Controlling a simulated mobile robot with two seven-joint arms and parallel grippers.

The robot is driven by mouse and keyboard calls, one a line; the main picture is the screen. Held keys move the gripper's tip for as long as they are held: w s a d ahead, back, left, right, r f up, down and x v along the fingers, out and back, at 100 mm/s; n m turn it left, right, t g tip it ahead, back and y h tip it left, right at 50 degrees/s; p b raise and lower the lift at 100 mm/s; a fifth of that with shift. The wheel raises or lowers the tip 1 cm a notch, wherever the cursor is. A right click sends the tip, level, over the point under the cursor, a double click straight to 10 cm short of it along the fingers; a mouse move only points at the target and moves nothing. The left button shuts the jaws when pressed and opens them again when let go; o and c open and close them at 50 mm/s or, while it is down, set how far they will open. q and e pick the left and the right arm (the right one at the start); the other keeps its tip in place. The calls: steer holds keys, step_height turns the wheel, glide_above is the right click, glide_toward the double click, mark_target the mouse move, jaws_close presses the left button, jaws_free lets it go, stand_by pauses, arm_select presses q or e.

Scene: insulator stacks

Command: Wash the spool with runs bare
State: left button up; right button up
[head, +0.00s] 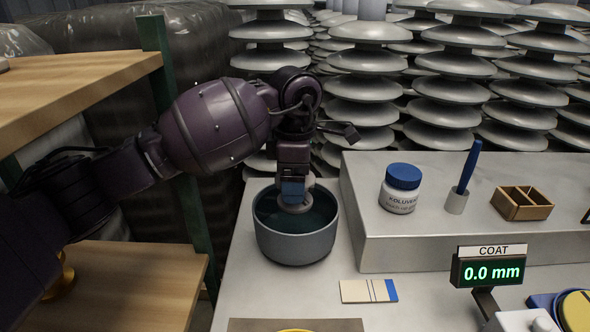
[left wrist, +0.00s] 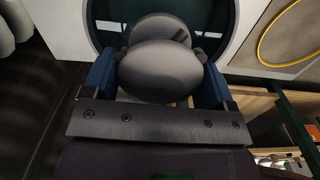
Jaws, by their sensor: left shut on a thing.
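My left gripper (head: 294,192) points straight down over the round grey-blue basin (head: 295,245), its fingertips at the basin's opening. It is shut on a pale grey spool (head: 296,207), whose lower part is inside the basin, at or in the dark liquid; I cannot tell how deep. In the left wrist view the spool (left wrist: 160,72) sits between the two blue fingers, its rounded end facing the camera, with the basin (left wrist: 92,22) behind it. The spool's far side is hidden. My right gripper is not in view.
A raised grey block (head: 440,240) at the right bears a blue-lidded jar (head: 401,190), a blue-handled brush (head: 468,170) in a cup and a wooden box (head: 522,203). A COAT display (head: 490,270) reads 0.0 mm. Insulator stacks (head: 455,65) stand behind.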

mark_target(295, 209)
arm_select(q)
steer(key=shift+f, duration=1.3)
steer(key=shift+f+b, duration=0.45)
steer(key=shift+f, duration=1.95)
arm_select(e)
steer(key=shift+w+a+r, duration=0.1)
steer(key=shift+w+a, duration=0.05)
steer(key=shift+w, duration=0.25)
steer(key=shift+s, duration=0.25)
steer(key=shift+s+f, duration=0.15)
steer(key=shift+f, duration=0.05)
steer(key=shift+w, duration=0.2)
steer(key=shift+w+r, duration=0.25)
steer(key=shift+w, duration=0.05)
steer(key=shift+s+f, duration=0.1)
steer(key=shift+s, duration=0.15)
